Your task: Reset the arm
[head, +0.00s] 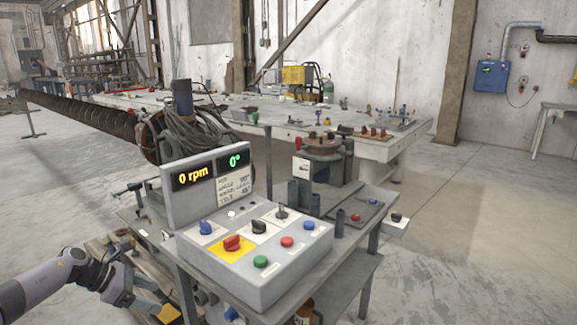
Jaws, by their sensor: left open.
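A grey control box (262,275) stands on a metal cart in the middle of the head view. Its display (206,171) reads "0 rpm" in yellow and "0°" in green. The sloped top carries a blue knob (207,227), a red knob (232,243) on a yellow plate, a black knob (258,227) and a black switch (281,212). My left gripper (148,292) is open and empty, low at left, beside the cart and apart from the box. My right gripper is out of view.
Behind the box are a cable bundle (195,125) and a long rusty auger (85,122). A round fixture (324,146) and a small panel (356,214) are on the cart's right. A long workbench (395,146) stands behind. The floor at right is clear.

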